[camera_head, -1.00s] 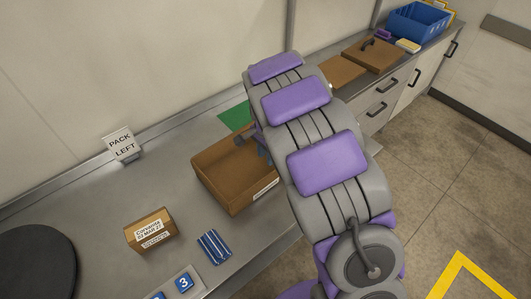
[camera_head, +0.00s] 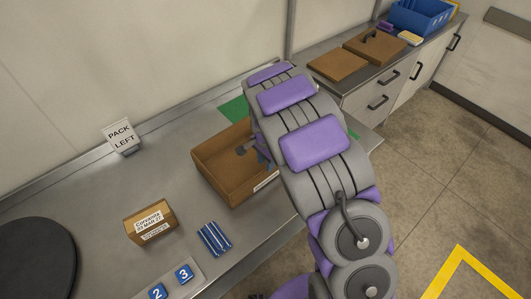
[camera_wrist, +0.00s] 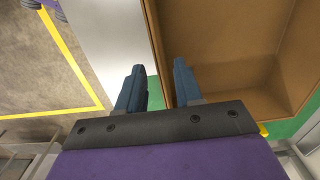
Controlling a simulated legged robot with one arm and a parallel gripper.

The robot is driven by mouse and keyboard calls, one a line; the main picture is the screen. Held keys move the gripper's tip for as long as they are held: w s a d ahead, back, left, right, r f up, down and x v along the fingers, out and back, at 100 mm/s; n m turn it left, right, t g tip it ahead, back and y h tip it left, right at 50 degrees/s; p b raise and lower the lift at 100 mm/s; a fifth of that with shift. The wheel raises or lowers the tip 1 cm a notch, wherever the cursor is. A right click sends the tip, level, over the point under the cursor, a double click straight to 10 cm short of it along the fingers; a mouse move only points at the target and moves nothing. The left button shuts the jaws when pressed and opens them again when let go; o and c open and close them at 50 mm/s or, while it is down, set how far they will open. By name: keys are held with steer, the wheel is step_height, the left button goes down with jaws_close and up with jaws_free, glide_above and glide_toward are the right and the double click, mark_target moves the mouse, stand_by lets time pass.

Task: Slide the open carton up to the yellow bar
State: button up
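The open carton (camera_head: 212,176) is a brown, open-topped box on the steel counter, with a white label on its front side. My gripper (camera_wrist: 155,75) is open at its near end. In the wrist view one carton wall (camera_wrist: 154,40) runs between the two fingers, with one finger over the inside and the other outside, and gaps on both sides. In the head view my arm hides the carton's right part. A small yellow piece (camera_wrist: 263,129) shows beside the carton on green in the wrist view; I cannot tell whether it is the yellow bar.
A green patch (camera_head: 234,110) lies behind the carton. A PACK LEFT sign (camera_head: 123,137), a small labelled box (camera_head: 150,222), a blue striped packet (camera_head: 214,239) and a dark round plate (camera_head: 35,262) are on the counter. Brown boards (camera_head: 338,65) and a blue bin (camera_head: 420,18) stand beyond my arm.

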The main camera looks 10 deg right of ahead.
step_height(320, 180, down, 9)
steer(key=shift+f+b, duration=0.1)
steer(key=shift+b, duration=0.5)
steer(key=shift+c, duration=0.2)
jaws_close()
